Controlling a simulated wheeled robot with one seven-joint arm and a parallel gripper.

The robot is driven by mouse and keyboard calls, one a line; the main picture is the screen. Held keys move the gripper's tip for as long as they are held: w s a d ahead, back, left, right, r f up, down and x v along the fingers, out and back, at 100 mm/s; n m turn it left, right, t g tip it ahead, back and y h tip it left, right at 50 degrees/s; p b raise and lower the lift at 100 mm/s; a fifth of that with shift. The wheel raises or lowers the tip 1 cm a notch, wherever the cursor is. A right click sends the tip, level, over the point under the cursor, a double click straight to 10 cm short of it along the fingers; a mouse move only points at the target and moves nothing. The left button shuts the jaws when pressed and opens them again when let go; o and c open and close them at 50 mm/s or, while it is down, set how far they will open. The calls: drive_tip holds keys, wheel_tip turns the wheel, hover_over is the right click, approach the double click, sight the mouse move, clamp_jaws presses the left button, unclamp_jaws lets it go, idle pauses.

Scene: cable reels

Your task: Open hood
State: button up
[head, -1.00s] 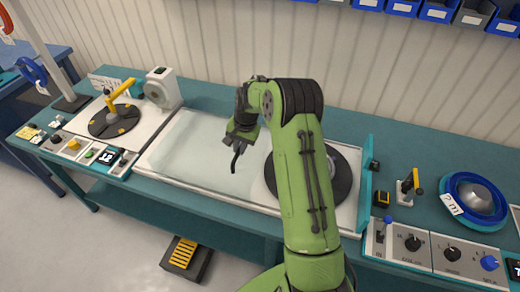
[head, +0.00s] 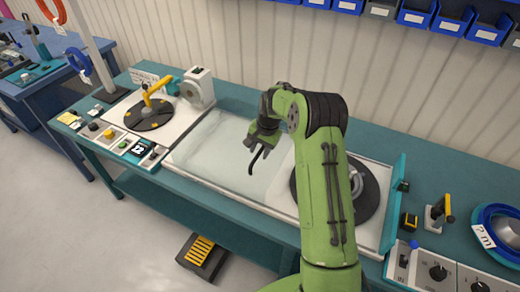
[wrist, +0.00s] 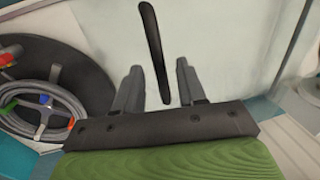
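The hood is a pale, see-through pane (head: 222,150) lying flat over the middle of the bench, and it also shows in the wrist view (wrist: 225,45). A slim black curved bar (head: 253,163), apparently its handle, stands up at my gripper. In the wrist view this bar (wrist: 153,45) runs between the two grey fingers, with a gap on each side. My gripper (head: 262,146) is open around the bar's near end, and the fingers (wrist: 159,80) do not visibly touch it. Whether the bar joins the pane is not clear.
A dark reel disc (head: 366,195) is partly behind my arm, beside a teal end panel (head: 392,205). A disc with a yellow crank (head: 150,115) and a white unit (head: 198,88) stand left. Control panels line the bench front. A yellow-topped pedal (head: 200,252) lies on the floor.

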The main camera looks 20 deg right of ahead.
drive_tip(key=shift+r, duration=0.1)
wheel_tip(320, 180, up, 15)
drive_tip(key=s+d, duration=0.2)
drive_tip(key=shift+s+r+p, duration=0.15)
drive_tip(key=shift+p, duration=0.3)
